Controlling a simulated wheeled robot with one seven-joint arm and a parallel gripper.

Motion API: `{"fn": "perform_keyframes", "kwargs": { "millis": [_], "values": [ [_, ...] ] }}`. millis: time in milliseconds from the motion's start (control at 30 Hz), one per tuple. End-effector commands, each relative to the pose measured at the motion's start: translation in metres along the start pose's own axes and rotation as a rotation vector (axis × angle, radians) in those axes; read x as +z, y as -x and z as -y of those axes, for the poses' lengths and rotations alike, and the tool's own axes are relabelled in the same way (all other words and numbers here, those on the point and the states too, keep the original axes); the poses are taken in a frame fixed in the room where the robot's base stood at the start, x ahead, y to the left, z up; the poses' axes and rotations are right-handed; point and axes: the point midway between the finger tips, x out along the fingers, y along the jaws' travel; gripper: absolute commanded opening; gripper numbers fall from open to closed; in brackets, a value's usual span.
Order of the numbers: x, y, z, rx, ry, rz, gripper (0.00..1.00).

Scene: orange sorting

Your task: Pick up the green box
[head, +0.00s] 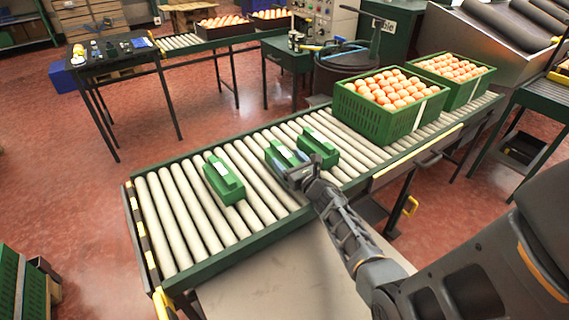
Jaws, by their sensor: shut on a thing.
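Several small green items lie on the grey roller conveyor (165,215). The left green box (223,182), with a white label on top, sits apart from the others. The middle green box (278,150) is at my gripper (291,172), which is shut on its near end and hides part of it. The right green box (318,148) lies just beside it on the rollers. Whether the held box touches the rollers or the right box is hard to tell.
Two green crates (376,119) (477,91) full of oranges stand farther right on the conveyor. The rollers left of the boxes are clear. A dark table (110,62) with small items stands at the back left.

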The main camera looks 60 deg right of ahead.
Motion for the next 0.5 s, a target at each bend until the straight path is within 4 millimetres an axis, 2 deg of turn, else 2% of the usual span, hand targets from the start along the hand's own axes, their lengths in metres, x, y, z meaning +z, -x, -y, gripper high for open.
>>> {"fn": "perform_keyframes", "kwargs": {
  "millis": [33,200,500],
  "values": [
    [0.0000,0.0001,0.0000,0.000,0.000,0.000,0.54],
    [0.0000,0.0001,0.0000,0.000,0.000,0.000,0.38],
    [0.0032,-0.0003,0.0000,0.000,0.000,0.002,0.37]
  ]
}}
